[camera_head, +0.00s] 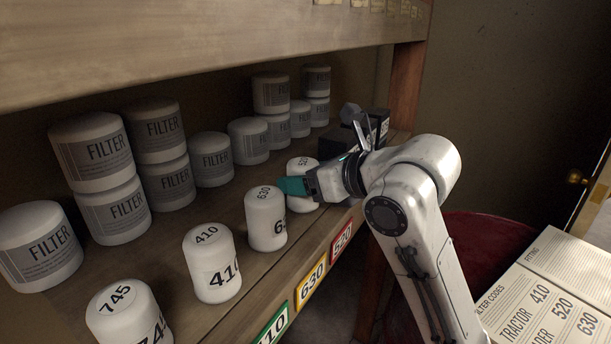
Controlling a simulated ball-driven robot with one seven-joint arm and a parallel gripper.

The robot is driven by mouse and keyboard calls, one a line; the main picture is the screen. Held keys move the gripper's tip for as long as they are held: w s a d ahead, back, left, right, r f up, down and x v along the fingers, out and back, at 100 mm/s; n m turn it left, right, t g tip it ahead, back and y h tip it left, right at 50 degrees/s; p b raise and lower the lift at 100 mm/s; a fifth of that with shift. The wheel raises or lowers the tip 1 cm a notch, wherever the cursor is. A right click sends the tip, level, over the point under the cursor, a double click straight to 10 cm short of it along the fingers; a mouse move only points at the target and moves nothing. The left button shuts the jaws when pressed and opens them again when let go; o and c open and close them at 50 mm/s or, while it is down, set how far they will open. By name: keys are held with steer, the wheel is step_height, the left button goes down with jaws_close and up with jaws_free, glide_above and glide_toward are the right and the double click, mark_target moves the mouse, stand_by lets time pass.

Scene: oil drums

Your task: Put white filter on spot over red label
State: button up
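A small white filter (303,164) stands on the shelf behind my gripper; its top marking is small, and its lower part is partly hidden. The red label (342,240) reading 520 is on the shelf's front edge, below and right of that filter. My gripper (293,187) reaches in from the right, its teal fingertip in front of this filter and just right of the white filter marked 630 (265,220). I cannot tell whether it touches or grips either one. White filters marked 410 (211,264) and 745 (127,313) stand upright nearer the camera.
Larger white FILTER cans (115,210) stand along the back, some stacked. Dark objects (378,124) sit beyond my gripper. A yellow 630 label (311,285) and a green label (270,332) mark the edge. A code sheet (560,290) and a red drum (485,240) are right.

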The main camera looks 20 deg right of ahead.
steer(key=shift+f+b, duration=0.2)
steer(key=shift+b, duration=0.1)
steer(key=o, duration=1.3)
steer(key=shift+o, duration=0.2)
steer(key=shift+r+p, duration=0.2)
steer(key=shift+p, duration=0.1)
steer(key=b+v, duration=0.3)
steer(key=v, duration=0.9)
